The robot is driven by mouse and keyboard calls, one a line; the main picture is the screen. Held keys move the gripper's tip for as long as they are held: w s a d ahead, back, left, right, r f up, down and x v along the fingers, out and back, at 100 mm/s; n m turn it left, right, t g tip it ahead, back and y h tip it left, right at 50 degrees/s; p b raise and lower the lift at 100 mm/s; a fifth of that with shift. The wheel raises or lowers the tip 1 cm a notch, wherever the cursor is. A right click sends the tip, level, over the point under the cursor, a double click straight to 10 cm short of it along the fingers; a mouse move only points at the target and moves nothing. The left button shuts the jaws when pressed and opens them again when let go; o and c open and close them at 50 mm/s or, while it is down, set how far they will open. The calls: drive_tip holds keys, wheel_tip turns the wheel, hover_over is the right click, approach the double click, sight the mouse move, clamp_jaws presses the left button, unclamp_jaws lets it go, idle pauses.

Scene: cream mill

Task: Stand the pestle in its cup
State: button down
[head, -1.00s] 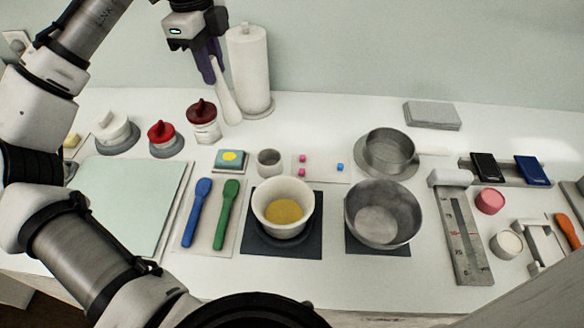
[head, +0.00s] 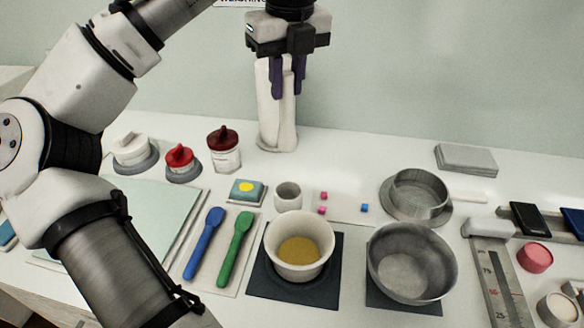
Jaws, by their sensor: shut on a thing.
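My gripper (head: 287,88) is at the back of the counter with its dark fingers pointing down. It is shut on the pale pestle (head: 286,84), which hangs below the jaws in front of the white paper roll. The pestle's outline blends with the roll, so its lower end is hard to make out. A small grey cup (head: 288,197) stands upright on the counter, well below the gripper in the picture. It looks empty and is apart from the pestle.
A cream mortar (head: 300,262) with yellow contents stands in front of the cup.

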sight(290, 111)
wheel_tip(290, 111, down, 15)
idle(0.4)
drive_tip(key=shift+f, duration=0.1)
drive_tip(key=c, duration=1.3)
unclamp_jaws()
drive_tip(key=shift+o, duration=0.2)
drive_tip(key=r, duration=0.8)
drive_tip(key=s+r, duration=0.1)
drive_tip(key=r, duration=0.3)
drive_tip(key=shift+d+r, duration=0.2)
drive_tip(key=shift+d, duration=0.1)
